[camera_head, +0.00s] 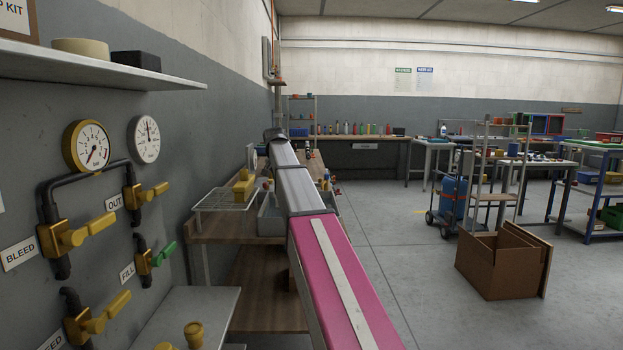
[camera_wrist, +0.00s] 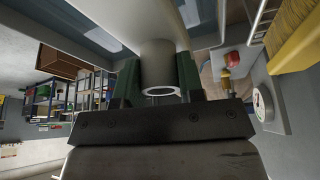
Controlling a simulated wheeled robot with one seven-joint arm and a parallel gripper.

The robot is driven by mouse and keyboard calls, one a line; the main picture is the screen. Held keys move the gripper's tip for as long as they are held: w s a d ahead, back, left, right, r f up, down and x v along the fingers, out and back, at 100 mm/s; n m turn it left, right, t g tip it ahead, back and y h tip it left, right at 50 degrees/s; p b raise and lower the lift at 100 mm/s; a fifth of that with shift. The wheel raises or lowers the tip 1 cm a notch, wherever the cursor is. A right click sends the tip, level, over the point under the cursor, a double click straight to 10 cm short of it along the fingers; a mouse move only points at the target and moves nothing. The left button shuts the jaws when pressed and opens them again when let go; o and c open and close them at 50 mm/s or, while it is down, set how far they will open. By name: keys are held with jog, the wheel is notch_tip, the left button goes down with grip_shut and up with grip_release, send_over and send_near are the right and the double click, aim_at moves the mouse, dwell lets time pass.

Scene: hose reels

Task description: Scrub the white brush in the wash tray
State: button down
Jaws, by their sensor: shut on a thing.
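In the wrist view my gripper (camera_wrist: 158,85) is shut on a white, round, hollow-ended piece, the handle of what looks like the white brush (camera_wrist: 158,58). Green finger pads press it from both sides. Its wider white part runs to the top edge of the picture, and I cannot see bristles. A grey-blue surface behind it, probably the wash tray (camera_wrist: 90,35), fills part of the upper picture. In the head view the grey wash tray (camera_head: 270,222) stands on the wooden bench, partly hidden by my arm. My gripper and the held brush are hidden there. I cannot tell whether the brush touches the tray.
A wire rack (camera_head: 222,201) with a yellow brush (camera_head: 243,186) stands left of the tray. The yellow brush also shows in the wrist view (camera_wrist: 297,40). Gauges and yellow-handled valves (camera_head: 65,237) line the left wall. An open cardboard box (camera_head: 497,262) stands on the floor at right.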

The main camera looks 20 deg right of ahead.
notch_tip(320, 180, up, 12)
dwell(1.1)
jog(key=shift+s+f, duration=0.1)
dwell(0.4)
